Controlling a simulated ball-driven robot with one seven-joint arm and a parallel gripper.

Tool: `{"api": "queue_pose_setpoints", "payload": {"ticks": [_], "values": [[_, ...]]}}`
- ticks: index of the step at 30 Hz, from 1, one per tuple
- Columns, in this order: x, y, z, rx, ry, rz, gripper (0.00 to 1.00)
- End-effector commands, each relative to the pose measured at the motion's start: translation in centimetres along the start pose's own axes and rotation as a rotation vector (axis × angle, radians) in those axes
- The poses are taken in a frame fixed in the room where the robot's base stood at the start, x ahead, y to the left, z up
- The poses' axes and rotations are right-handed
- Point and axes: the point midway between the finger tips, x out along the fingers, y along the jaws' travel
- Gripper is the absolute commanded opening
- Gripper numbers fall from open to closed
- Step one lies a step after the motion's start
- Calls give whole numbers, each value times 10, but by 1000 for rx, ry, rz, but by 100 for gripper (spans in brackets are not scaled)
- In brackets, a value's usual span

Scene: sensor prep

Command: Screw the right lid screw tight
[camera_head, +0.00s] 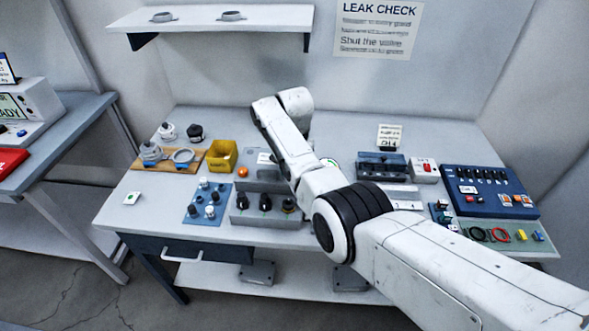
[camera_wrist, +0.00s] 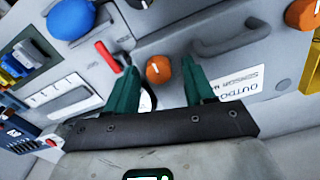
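In the wrist view, the right lid screw (camera_wrist: 158,69) has a round orange head and sits on the grey sensor housing (camera_wrist: 222,72). My gripper (camera_wrist: 159,64) has two green fingers, one on each side of this screw. Gaps show between the fingers and the screw head, so the gripper is open and holds nothing. I cannot tell how far the tips are above the housing. Another orange screw (camera_wrist: 302,14) is at the upper right, and it also shows in the head view (camera_head: 242,172). In the head view my arm hides the right screw and my gripper.
A red lever (camera_wrist: 108,56) stands close left of the fingers, with a blue knob (camera_wrist: 70,18) beyond. A grey handle (camera_wrist: 232,46) rises from the housing. In the head view, a yellow bin (camera_head: 222,156) stands left and a blue panel (camera_head: 489,192) right.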

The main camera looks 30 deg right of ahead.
Motion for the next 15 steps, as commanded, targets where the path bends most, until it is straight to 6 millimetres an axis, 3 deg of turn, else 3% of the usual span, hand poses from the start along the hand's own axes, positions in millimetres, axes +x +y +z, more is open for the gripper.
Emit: {"api": "queue_pose_setpoints", "payload": {"ticks": [8,15], "values": [[-1,0,0,0,-1,1,54],[-31,-1,0,-1,0,-2,54]]}}
